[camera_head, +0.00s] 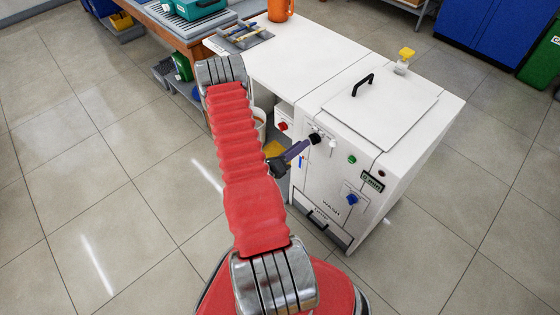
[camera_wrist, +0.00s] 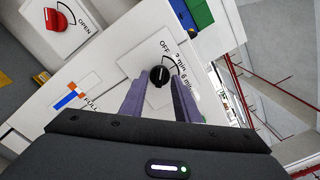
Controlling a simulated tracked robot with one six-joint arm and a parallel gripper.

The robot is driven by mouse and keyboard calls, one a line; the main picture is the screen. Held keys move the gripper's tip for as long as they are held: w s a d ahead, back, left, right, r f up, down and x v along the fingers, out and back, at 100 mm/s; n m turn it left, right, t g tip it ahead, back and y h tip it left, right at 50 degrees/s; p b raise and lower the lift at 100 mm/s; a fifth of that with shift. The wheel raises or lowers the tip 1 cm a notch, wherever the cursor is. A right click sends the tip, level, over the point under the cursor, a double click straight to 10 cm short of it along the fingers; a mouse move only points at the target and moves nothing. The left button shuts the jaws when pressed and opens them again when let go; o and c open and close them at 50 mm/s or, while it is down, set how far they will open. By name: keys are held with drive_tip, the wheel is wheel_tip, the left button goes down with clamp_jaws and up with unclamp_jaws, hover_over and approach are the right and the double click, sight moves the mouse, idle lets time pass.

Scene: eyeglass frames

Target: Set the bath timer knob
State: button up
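The bath timer knob is a small black round knob (camera_wrist: 159,75) on a white panel, with OFF and minute marks printed on an arc beside it. Its pale pointer line seems to point up near OFF, but it is small. The knob (camera_head: 315,138) also shows on the white wash cabinet's front in the head view. My gripper (camera_wrist: 158,91) has its two purple fingers apart, one on each side of the knob, with white panel visible between them and it. In the head view my gripper (camera_head: 304,146) reaches the knob from the left; contact cannot be told.
A red knob (camera_wrist: 54,19) marked OPEN and a blue-and-orange FULL gauge (camera_wrist: 73,96) are nearby on the panel. The cabinet also has a green button (camera_head: 351,159), a blue knob (camera_head: 352,199), a display (camera_head: 373,181) and a lid handle (camera_head: 363,84). Floor at left is clear.

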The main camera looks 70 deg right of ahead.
drive_tip(key=v, duration=1)
drive_tip(key=shift+a, duration=0.2)
drive_tip(key=shift+w, duration=0.1)
idle(0.4)
